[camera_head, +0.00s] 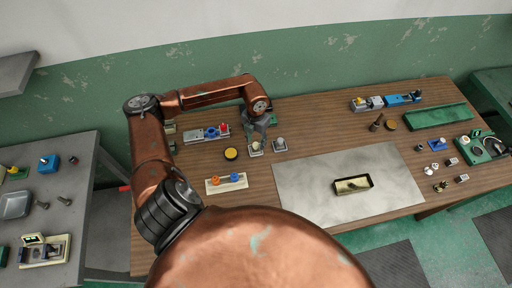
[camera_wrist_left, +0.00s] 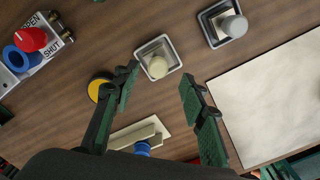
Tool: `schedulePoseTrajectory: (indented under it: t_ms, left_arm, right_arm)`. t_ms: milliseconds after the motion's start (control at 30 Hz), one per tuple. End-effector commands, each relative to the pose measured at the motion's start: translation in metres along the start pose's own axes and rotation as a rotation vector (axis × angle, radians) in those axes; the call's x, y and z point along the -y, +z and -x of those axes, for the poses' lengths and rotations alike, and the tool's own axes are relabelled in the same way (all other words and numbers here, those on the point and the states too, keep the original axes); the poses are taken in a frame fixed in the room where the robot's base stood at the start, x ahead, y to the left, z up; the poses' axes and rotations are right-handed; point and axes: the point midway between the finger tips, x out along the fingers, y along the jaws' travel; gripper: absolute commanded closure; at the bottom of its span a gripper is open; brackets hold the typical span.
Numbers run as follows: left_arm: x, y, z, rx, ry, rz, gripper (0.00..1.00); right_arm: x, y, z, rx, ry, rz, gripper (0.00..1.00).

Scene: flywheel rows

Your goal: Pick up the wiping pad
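No thing is marked as the wiping pad, and I cannot tell for certain which one it is. A cream knob stands in a small grey square dish (camera_head: 255,154), which also shows in the left wrist view (camera_wrist_left: 140,54). A second dish (camera_head: 280,150) with a grey knob sits to its right. My left gripper (camera_head: 258,129) is above the table, near the first dish. In the left wrist view the gripper (camera_wrist_left: 160,82) is open and empty, with the cream knob showing between and just past its fingertips. My right gripper is out of view.
A yellow-topped black disc (camera_head: 231,154) lies left of the dishes. A board with orange and blue knobs (camera_head: 226,184) is in front, and a valve block (camera_head: 206,135) behind left. A pale mat (camera_head: 310,180) bearing a shallow tray (camera_head: 353,191) lies right.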

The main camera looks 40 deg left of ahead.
Motion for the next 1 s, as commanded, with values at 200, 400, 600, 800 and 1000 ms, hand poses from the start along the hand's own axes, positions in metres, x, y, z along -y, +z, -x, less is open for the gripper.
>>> schedulePoseTrajectory:
  t_ms: [200,400,600,800,1000]
  left_arm:
    - [-0.003,0.002,-0.032,-0.003,-0.001,0.004,0.61]
    - [-0.004,0.002,-0.043,-0.001,0.0,0.005,0.61]
    - [-0.004,0.002,-0.042,-0.001,0.0,0.004,0.67]
    - [-0.004,0.002,-0.042,-0.001,0.0,0.004,0.81]
    - [-0.005,0.002,-0.042,-0.001,0.0,0.004,0.94]
  right_arm:
    - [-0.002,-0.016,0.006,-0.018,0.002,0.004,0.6]
    - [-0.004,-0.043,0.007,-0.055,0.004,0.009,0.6]
    - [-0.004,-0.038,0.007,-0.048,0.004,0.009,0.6]
    - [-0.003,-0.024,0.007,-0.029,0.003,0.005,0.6]
    - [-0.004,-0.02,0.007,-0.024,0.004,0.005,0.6]
